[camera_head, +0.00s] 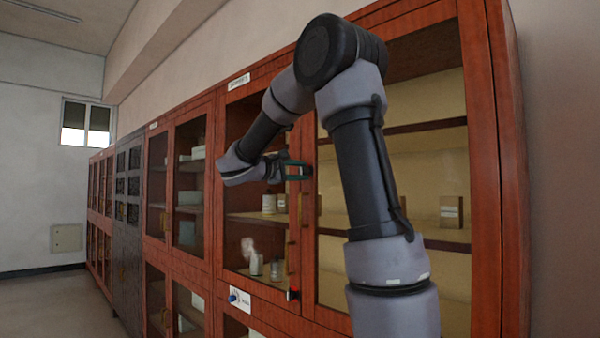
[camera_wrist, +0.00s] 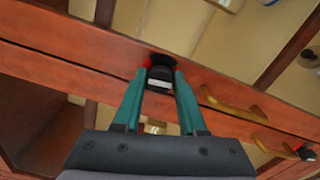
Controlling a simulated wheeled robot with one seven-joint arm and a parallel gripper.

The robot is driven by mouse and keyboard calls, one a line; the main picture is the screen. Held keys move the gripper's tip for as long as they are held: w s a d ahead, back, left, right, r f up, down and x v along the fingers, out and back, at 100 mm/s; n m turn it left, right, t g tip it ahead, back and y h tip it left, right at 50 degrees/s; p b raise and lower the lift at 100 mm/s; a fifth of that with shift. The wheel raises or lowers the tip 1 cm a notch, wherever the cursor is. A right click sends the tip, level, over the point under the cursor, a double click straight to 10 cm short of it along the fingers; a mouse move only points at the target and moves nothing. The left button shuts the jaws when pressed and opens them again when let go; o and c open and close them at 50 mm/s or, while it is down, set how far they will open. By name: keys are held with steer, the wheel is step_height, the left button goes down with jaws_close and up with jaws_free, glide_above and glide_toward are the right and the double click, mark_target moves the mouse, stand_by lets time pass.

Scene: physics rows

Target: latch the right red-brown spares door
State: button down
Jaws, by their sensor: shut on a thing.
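The right red-brown door (camera_head: 480,120) is a glazed frame at the right end of the cabinet row and looks closed or nearly so. My gripper (camera_head: 301,171) is at the upright between this door and the glazed door to its left. In the wrist view, the teal fingers of my gripper (camera_wrist: 160,85) are shut on a black latch knob (camera_wrist: 159,75), with red showing around its base. The knob is hidden in the head view. Whether the latch is engaged I cannot tell.
A brass handle (camera_wrist: 232,104) is close to the fingers. A second black-and-red latch (camera_head: 293,294) is lower down. Jars and boxes stand on shelves behind glass. My arm crosses in front of the right door. Open floor (camera_head: 50,310) is at left.

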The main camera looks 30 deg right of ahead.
steer(key=shift+m, duration=0.6)
steer(key=shift+c, duration=2.3)
jaws_free()
steer(key=v, duration=1)
steer(key=shift+a, duration=0.4)
steer(key=shift+s, duration=0.2)
